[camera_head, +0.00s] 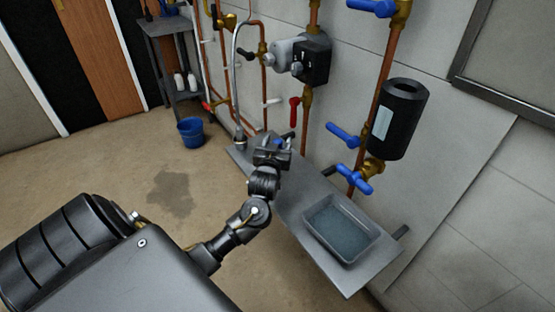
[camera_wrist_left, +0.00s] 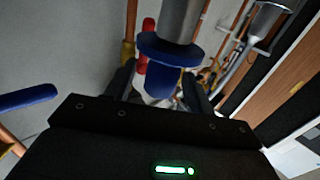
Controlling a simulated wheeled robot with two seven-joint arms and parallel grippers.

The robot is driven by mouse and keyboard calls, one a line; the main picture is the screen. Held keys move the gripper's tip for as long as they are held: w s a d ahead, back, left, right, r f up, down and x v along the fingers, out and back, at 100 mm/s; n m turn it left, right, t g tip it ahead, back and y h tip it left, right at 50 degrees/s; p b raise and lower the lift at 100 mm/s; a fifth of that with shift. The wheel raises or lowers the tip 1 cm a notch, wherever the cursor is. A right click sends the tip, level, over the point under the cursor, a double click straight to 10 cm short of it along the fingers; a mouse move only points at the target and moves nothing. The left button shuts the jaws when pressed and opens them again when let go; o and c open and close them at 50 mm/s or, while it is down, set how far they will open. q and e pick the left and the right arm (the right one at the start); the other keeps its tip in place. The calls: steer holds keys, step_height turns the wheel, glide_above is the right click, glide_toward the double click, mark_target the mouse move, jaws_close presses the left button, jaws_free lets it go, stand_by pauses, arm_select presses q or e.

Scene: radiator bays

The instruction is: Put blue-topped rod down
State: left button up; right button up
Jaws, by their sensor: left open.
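The blue-topped rod (camera_wrist_left: 168,52) shows in the left wrist view as a blue flanged top on a grey shaft, with the blue part between my fingers. In the head view a small bit of its blue top (camera_head: 277,142) shows at my left gripper (camera_head: 273,148). My left gripper (camera_wrist_left: 160,92) is open around the blue top, and I cannot tell whether a finger touches it. The gripper is over the far part of the grey metal shelf (camera_head: 292,190). The rod's lower end is hidden in the head view. My right gripper is not in view.
A grey tray (camera_head: 318,242) of bluish liquid sits on the shelf's near end. Copper pipes with blue valve handles (camera_head: 342,134) and a black cylinder (camera_head: 396,120) line the wall. A blue bucket (camera_head: 190,132) stands on the floor. The shelf between gripper and tray is clear.

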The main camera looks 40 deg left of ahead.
arm_select(q)
jaws_close()
stand_by(0.3)
steer(key=shift+r, duration=0.1)
